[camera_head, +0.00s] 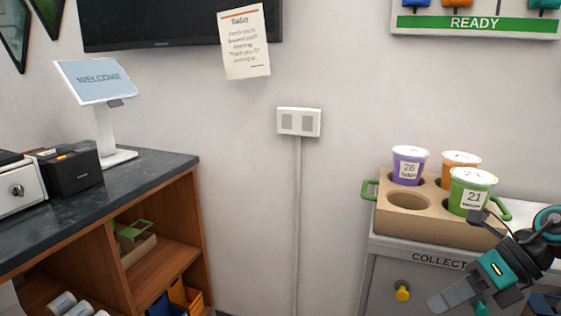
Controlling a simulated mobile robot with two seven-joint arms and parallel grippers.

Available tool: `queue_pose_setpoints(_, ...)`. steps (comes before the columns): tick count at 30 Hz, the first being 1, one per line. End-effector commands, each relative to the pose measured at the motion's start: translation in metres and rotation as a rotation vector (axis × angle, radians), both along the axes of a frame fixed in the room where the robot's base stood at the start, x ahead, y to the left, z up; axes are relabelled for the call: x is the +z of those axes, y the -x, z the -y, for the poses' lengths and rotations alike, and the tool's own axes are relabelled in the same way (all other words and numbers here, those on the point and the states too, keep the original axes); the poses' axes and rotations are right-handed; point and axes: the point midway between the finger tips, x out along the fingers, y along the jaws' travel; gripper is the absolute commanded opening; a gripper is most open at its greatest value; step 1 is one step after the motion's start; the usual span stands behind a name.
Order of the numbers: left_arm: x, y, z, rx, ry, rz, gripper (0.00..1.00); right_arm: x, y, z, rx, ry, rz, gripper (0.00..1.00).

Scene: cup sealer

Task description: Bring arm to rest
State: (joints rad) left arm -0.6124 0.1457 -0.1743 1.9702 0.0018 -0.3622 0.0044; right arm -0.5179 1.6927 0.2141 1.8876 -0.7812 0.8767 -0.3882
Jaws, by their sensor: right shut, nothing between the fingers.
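My right gripper (458,297) is at the lower right, in front of the grey cabinet marked COLLECT. Its fingers are shut with nothing between them. It is apart from the cups. A cardboard cup carrier (436,226) with green handles stands on the cabinet. My left gripper is not in view.
The cabinet (382,270) has a yellow knob (402,291). A dark counter (150,176) at left bears a WELCOME screen (98,80) and a black box (72,170). Wooden shelves (165,268) are below. The space between counter and cabinet is clear before a white wall.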

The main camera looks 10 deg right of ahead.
Motion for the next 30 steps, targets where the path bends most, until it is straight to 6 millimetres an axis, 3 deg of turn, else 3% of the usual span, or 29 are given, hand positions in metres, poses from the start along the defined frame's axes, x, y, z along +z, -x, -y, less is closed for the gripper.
queue_pose_setpoints(11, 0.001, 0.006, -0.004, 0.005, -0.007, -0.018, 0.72, -0.061, -0.005, -0.007, -0.794, -0.731, -0.165, 0.00)
queue_pose_setpoints(19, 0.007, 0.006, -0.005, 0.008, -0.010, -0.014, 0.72, -0.130, 0.014, -0.018, -1.368, -1.163, -0.447, 0.00)
queue_pose_setpoints(23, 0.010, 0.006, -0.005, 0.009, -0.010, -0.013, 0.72, -0.168, 0.032, -0.041, -1.634, -1.337, -0.643, 0.00)
queue_pose_setpoints(30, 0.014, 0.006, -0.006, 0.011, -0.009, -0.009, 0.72, -0.218, 0.067, -0.108, -2.015, -1.544, -1.044, 0.00)
